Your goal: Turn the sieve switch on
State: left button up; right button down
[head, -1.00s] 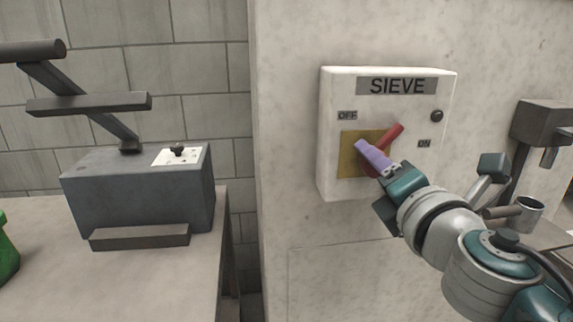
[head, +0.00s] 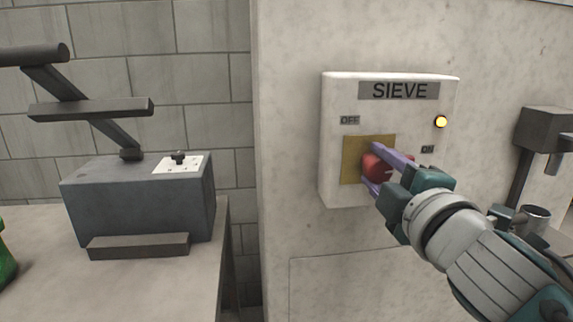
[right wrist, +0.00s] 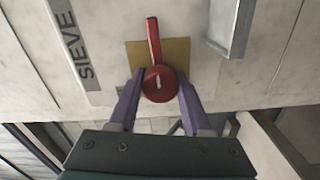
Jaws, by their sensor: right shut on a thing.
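The white sieve box (head: 337,100) is on the wall, with a SIEVE label, an OFF mark on the left and an ON mark on the right. The red switch (head: 376,168) sits on a yellow plate (head: 354,147). My right gripper (head: 371,168) is shut on the red switch's round hub (right wrist: 159,84), one purple finger on each side. My left gripper is not in view.
A dark grey machine (head: 140,210) with a white dial plate stands on a table (head: 130,285) at the left. A green thing (head: 5,262) shows at the left edge. A dark machine (head: 545,130) and a metal cup (head: 535,216) stand at the right.

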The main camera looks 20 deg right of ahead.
jog(key=shift+m, duration=0.3)
dwell(0.4)
jog(key=shift+c, duration=1.7)
grip_release()
jog(key=shift+s, duration=0.1)
jog(key=v, duration=0.9)
jog(key=shift+s+b, duration=0.35)
jog(key=shift+b, duration=0.1)
jog(key=shift+a, duration=0.1)
